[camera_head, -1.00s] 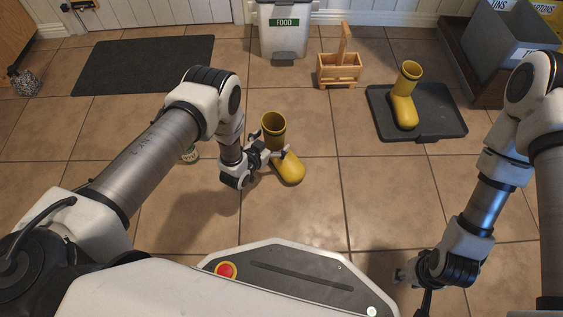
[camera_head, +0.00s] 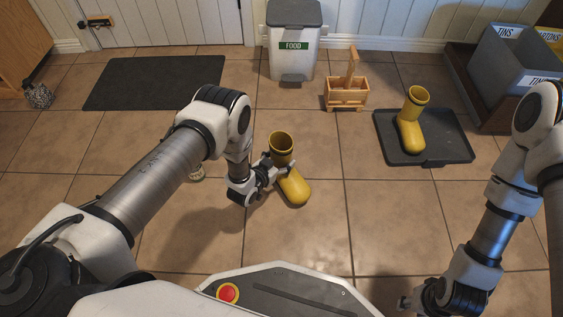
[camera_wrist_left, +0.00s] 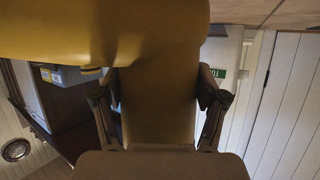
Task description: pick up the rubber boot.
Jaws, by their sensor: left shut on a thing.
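A yellow rubber boot (camera_head: 294,188) stands in the middle of the floor, its toe pointing down and right in the head view. My left gripper (camera_head: 279,172) is shut on this boot, at its shaft. In the left wrist view the boot (camera_wrist_left: 160,100) fills the middle between the two fingers (camera_wrist_left: 159,105), and its yellow foot spreads across the top left. Whether its sole touches the floor I cannot tell. A second yellow boot (camera_head: 410,132) stands on a dark tray (camera_head: 450,150). My right gripper (camera_head: 408,302) is low at the bottom right, away from both boots; its fingers are unclear.
A grey-lidded food bin (camera_head: 292,62) and a wooden caddy (camera_head: 347,93) stand at the back. Grey bins (camera_head: 510,62) stand at the back right, a dark mat (camera_head: 152,82) at the back left. A small can (camera_head: 197,175) is partly behind my left arm. The front tiles are clear.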

